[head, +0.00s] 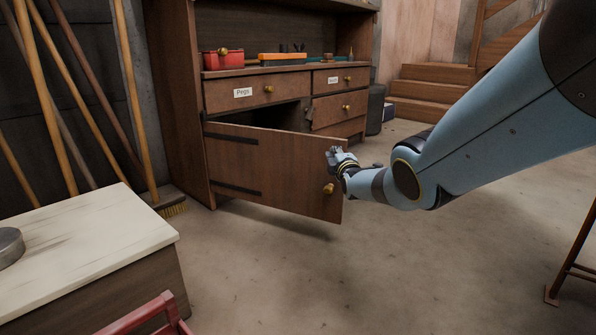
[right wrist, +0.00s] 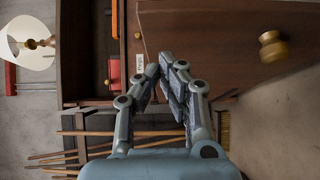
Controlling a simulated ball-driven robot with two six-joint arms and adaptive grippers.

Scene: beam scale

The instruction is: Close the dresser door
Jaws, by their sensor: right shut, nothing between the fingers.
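The brown dresser door (head: 275,165) stands open, swung out from its left side on two dark hinge straps. Its brass knob (head: 328,189) sits near the free right edge. My right gripper (head: 333,154) is at the upper part of that free edge, above the knob. In the right wrist view, my right gripper (right wrist: 163,70) has its fingertips together and empty, with the door panel (right wrist: 215,50) and its knob (right wrist: 270,47) to the right. I cannot tell whether the fingers touch the door. My left gripper is not in view.
The dresser has a drawer labelled Pegs (head: 255,92) above the dark opening, and smaller drawers (head: 340,108) at right. A pale-topped cabinet (head: 90,245) stands front left. Long-handled tools and a broom (head: 172,205) lean at left. The floor (head: 400,270) before the door is clear.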

